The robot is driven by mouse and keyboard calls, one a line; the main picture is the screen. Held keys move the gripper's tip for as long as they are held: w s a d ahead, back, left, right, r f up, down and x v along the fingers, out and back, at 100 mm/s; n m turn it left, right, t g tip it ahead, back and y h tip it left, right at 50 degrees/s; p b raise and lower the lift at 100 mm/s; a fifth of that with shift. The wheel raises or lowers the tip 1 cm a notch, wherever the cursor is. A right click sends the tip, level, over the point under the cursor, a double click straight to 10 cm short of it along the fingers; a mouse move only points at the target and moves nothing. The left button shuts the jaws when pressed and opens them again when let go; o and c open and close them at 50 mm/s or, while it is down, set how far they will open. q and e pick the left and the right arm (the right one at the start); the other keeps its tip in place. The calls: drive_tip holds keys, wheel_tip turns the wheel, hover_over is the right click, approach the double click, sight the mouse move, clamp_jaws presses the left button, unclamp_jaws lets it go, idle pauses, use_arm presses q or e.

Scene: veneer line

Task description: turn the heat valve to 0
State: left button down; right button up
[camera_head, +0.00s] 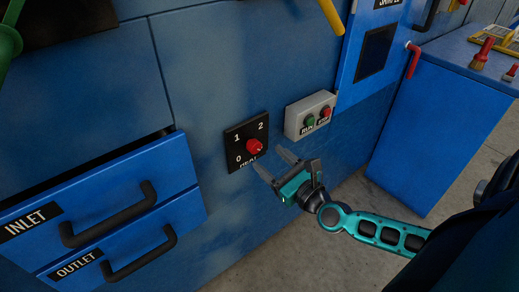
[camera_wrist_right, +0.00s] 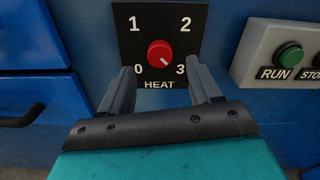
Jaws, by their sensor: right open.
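The heat valve is a round red knob (camera_head: 253,147) on a black square plate (camera_head: 234,140) on the blue machine front. In the right wrist view the knob (camera_wrist_right: 160,53) sits amid the numbers 0, 1, 2 and 3, above the word HEAT. Its small white mark points to the lower right, toward 3. My right gripper (camera_head: 273,162) is open and empty, just in front of the plate and apart from the knob. In the wrist view its fingers (camera_wrist_right: 160,78) stand left and right below the knob. My left gripper is not in view.
A grey box with a green RUN button (camera_head: 310,121) and a red button (camera_head: 325,111) is right of the plate. The INLET drawer (camera_head: 150,183) and OUTLET drawer (camera_head: 180,230), with protruding black handles, are at left. A blue bench (camera_head: 430,130) stands at right.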

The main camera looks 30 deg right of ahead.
sight(257, 148)
drive_tip(key=shift+w+a, duration=0.2)
drive_tip(key=shift+w, duration=2.4)
drive_tip(key=c, duration=1)
